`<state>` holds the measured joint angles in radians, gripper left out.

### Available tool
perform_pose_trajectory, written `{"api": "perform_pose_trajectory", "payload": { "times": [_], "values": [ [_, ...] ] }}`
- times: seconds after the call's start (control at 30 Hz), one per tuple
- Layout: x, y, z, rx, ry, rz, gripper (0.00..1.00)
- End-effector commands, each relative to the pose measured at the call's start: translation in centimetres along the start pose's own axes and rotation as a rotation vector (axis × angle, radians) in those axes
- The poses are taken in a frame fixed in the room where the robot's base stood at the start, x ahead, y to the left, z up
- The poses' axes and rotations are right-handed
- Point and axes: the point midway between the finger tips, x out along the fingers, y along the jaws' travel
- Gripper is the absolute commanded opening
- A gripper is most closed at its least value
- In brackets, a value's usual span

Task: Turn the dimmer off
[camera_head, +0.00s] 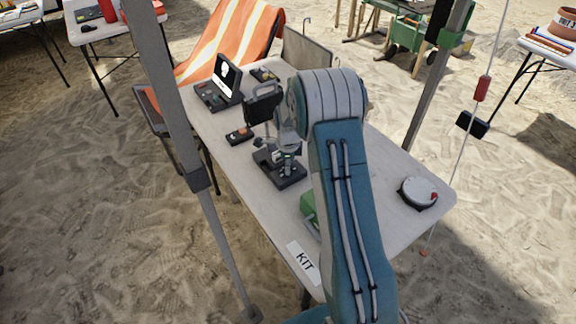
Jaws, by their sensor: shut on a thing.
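A black device stands on the white table, with a flat base (280,172) and a dark framed head (263,106) above it. No part of it is clearly readable as the dimmer from this distance. My gripper (287,160) points down over the base, beneath my blue and grey arm. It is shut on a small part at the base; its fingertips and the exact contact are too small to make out.

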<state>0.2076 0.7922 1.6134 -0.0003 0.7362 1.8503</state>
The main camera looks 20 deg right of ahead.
Motion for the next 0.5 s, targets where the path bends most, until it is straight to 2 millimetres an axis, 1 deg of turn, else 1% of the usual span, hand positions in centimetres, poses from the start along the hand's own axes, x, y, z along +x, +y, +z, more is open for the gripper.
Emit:
{"api": "perform_pose_trajectory", "payload": {
  "times": [0.5],
  "values": [
    [0.14,-0.06,0.05,-0.491,-0.001,-0.002,0.00]
  ]
}}
